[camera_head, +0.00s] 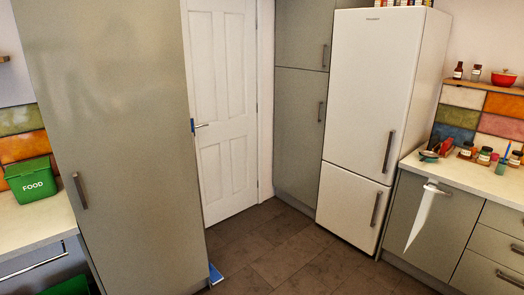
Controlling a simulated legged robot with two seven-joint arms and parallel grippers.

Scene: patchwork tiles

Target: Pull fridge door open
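A tall white fridge (368,95) stands at the right of the middle, against the back wall. Its upper door is shut and has a vertical dark metal handle (389,152) low on its right edge. A shorter lower door (348,205) is also shut, with its own slanted-looking vertical handle (376,209) near the upper right corner. Neither of my grippers shows in the head view, and nothing is touching the fridge.
A tall grey-green cabinet (110,130) stands close on the left. A counter (475,178) with jars adjoins the fridge's right; a white towel (420,217) hangs below. Dark tiled floor (285,265) before the fridge is clear. A blue object (215,275) lies by the cabinet.

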